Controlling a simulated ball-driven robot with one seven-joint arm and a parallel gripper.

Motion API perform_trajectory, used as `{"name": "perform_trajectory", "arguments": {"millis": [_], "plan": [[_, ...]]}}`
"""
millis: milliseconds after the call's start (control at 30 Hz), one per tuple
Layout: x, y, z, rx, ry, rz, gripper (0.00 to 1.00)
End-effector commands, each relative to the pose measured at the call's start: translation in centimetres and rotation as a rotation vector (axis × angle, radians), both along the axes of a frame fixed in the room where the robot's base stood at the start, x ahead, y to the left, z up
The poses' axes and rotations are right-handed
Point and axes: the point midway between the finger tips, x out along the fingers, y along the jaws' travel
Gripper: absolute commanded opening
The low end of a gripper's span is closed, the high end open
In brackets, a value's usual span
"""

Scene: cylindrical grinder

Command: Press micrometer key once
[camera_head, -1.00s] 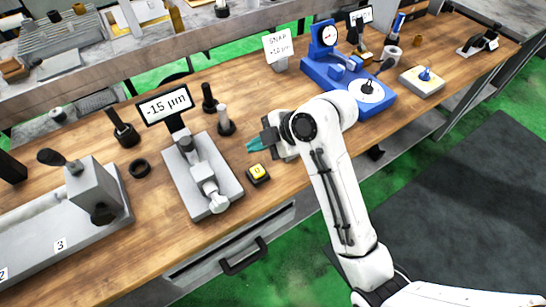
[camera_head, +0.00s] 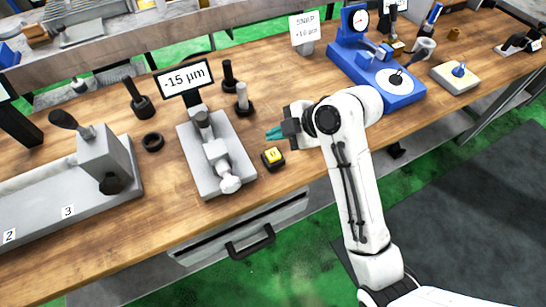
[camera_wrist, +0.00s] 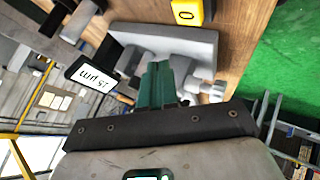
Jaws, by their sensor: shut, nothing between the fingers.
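The micrometer key is a small black box with a yellow top marked "0" (camera_head: 273,156), on the wooden bench near its front edge. It also shows at the top of the wrist view (camera_wrist: 186,11). Left of it stands the grey micrometer stand (camera_head: 231,155) with a display (camera_head: 184,79) reading "-15 µm". My gripper (camera_head: 270,134) has teal fingers, shut and empty, a little above and behind the key in the head view, apart from it. In the wrist view the fingers (camera_wrist: 156,82) overlap the grey stand.
Black and grey pins (camera_head: 242,98) stand behind the key. A black ring (camera_head: 153,142) and a grey numbered fixture (camera_head: 105,160) lie left. A blue dial gauge stand (camera_head: 385,82) and a sign (camera_head: 304,28) stand at the back right. Bench in front of the key is narrow.

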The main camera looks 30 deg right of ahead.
Motion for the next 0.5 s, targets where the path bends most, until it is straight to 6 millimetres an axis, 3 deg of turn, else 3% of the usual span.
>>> {"name": "perform_trajectory", "arguments": {"millis": [33,200,500], "plan": [[0.0,0.0,-1.4,0.000,0.000,0.000,0.00],[0.0,0.0,-3.4,0.001,0.000,-0.001,0.00],[0.0,0.0,-4.8,0.001,0.000,-0.001,0.00]]}}
